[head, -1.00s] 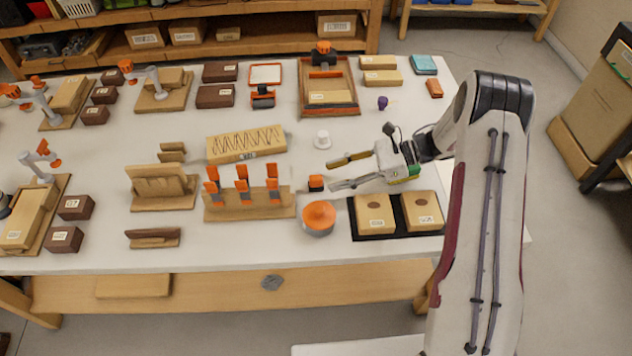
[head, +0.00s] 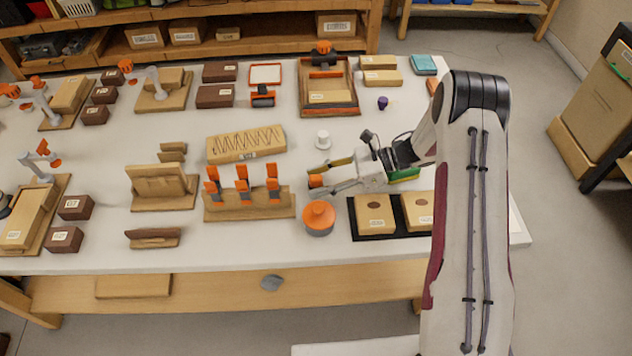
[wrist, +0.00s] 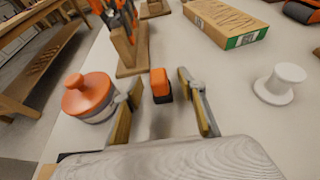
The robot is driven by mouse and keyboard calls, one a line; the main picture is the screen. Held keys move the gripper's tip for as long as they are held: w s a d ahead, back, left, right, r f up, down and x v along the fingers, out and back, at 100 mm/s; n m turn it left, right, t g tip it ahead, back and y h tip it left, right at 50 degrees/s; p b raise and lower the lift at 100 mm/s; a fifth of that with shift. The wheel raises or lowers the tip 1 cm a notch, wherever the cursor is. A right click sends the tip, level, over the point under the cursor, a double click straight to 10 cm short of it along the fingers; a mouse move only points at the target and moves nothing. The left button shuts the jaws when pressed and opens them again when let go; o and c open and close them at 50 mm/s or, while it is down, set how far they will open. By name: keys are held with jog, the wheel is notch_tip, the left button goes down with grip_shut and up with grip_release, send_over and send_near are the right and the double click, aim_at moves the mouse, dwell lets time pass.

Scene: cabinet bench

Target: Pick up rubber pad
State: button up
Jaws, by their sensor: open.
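A small orange block with a dark base (head: 315,181), which may be the rubber pad, lies on the white table; no label confirms it. My gripper (head: 322,178) is open around it, low over the table. In the wrist view the block (wrist: 160,84) lies between the two spread fingertips (wrist: 159,90), a little nearer the left one. Clear gaps show on both sides, so neither finger seems to touch it. In the head view a finger partly covers the block.
A round orange-lidded grey pot (head: 318,218) stands close by, beside the left finger in the wrist view. A white spool (head: 322,139) stands behind my gripper. A wooden rack with orange clips (head: 248,203) is left. A black tray (head: 362,228) holds wooden blocks in front.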

aim_at(316, 177)
jog(key=shift+a+f, duration=0.15)
jog(key=shift+a, duration=0.2)
grip_shut()
dwell(0.5)
jog(key=shift+r, duration=5.05)
